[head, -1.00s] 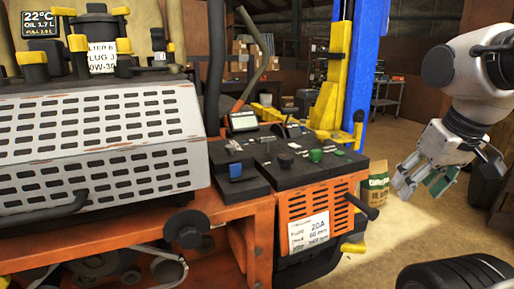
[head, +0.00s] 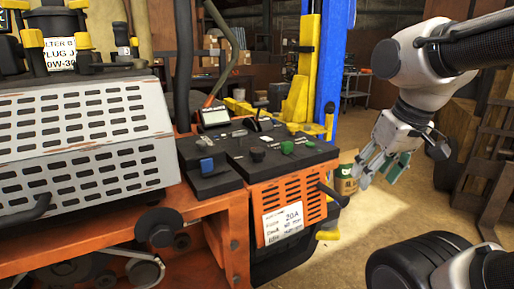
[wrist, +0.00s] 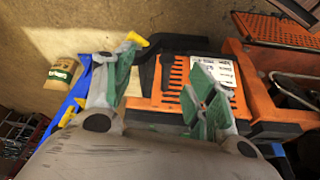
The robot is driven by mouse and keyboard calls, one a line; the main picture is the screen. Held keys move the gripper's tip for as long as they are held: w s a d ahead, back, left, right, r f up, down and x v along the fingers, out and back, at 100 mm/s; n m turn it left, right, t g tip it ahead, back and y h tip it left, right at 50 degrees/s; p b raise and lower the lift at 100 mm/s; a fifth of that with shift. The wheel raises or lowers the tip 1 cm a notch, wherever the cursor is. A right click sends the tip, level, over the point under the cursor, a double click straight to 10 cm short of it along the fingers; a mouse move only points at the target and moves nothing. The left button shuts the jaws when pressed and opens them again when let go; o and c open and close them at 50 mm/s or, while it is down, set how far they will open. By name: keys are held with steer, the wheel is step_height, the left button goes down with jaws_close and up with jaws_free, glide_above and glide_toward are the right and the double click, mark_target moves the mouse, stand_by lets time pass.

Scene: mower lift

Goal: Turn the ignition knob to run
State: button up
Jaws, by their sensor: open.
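The black control panel (head: 240,172) sits on the orange mower body in the head view. It carries a blue switch (head: 207,165), a round black knob (head: 257,154), a green knob (head: 287,147) and small levers. I cannot read labels, so I cannot tell for sure which one is the ignition knob. My gripper (head: 378,170) is open and empty, in the air to the right of the panel and apart from it. In the wrist view, my gripper (wrist: 163,82) shows its green-padded fingers spread, with the orange slotted panel (wrist: 175,85) beyond them; no knob can be made out there.
A black lever (head: 333,196) sticks out from the mower's right side, between panel and gripper. A blue and yellow lift post (head: 335,60) stands behind. A grey slotted cover (head: 80,145) is on the left. A paper bag (head: 345,185) stands on the floor.

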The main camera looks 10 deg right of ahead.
steer(key=w+a+n+g, duration=0.1)
steer(key=w+a+n, duration=0.2)
steer(key=w+a, duration=0.35)
steer(key=n+g, duration=0.2)
steer(key=n, duration=0.1)
glide_toward(258, 150)
steer(key=f, duration=0.2)
steer(key=d+f, duration=0.2)
steer(key=f, duration=0.1)
steer(key=shift+s+f, duration=0.2)
steer(key=shift+f, duration=0.2)
steer(key=a+r, duration=0.1)
steer(key=w+a, duration=0.1)
steer(key=shift+w+a+r+n, duration=0.3)
steer(key=shift+a+r+n, duration=0.05)
steer(key=shift+r+n, duration=0.05)
step_height(258, 150, up, 3)
steer(key=shift+d+f+g, duration=0.1)
steer(key=shift+g, duration=0.2)
steer(key=shift+n, duration=0.3)
step_height(258, 150, down, 7)
steer(key=shift+s+d, duration=0.1)
steer(key=shift+f, duration=0.4)
steer(key=c, duration=1)
